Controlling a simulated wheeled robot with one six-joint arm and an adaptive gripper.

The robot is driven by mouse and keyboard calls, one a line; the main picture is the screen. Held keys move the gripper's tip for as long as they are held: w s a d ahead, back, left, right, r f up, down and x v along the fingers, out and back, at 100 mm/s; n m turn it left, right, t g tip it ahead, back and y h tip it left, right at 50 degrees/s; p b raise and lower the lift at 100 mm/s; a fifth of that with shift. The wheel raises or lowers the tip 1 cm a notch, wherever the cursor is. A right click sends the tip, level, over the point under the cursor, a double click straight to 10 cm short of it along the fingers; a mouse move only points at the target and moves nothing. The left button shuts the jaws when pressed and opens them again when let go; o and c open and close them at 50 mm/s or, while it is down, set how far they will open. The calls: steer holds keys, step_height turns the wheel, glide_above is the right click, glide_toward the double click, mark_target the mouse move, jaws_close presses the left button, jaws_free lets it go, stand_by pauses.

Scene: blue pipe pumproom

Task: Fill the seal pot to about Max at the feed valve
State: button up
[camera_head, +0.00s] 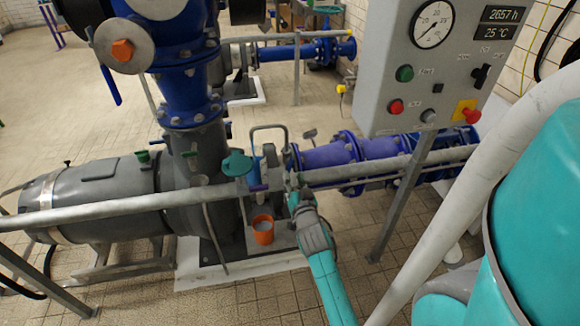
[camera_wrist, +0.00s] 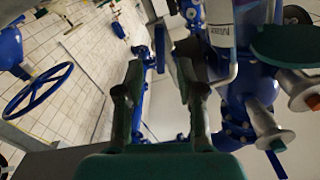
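My gripper (camera_head: 300,205) is beside the pump's pipework in the head view, left of the panel post. In the wrist view the two fingers of my gripper (camera_wrist: 160,75) are apart, with a gap between them. A dark blue bar, perhaps the feed valve's lever (camera_wrist: 160,48), shows beyond that gap; contact cannot be told. A clear vessel with a white label, apparently the seal pot (camera_wrist: 221,45), stands right of the fingers, with sideways, partly cut-off lettering. Its liquid level cannot be read. In the head view a small purple handle (camera_head: 258,188) sits near the rail.
A grey handrail (camera_head: 110,208) crosses in front of the pump. A control panel (camera_head: 425,70) hangs on a post at right. A blue handwheel (camera_wrist: 38,90) is at the wrist view's left. Tiled floor is open at front.

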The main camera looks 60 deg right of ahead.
mark_target(291, 168)
steer(key=shift+x, duration=3.1)
jaws_close()
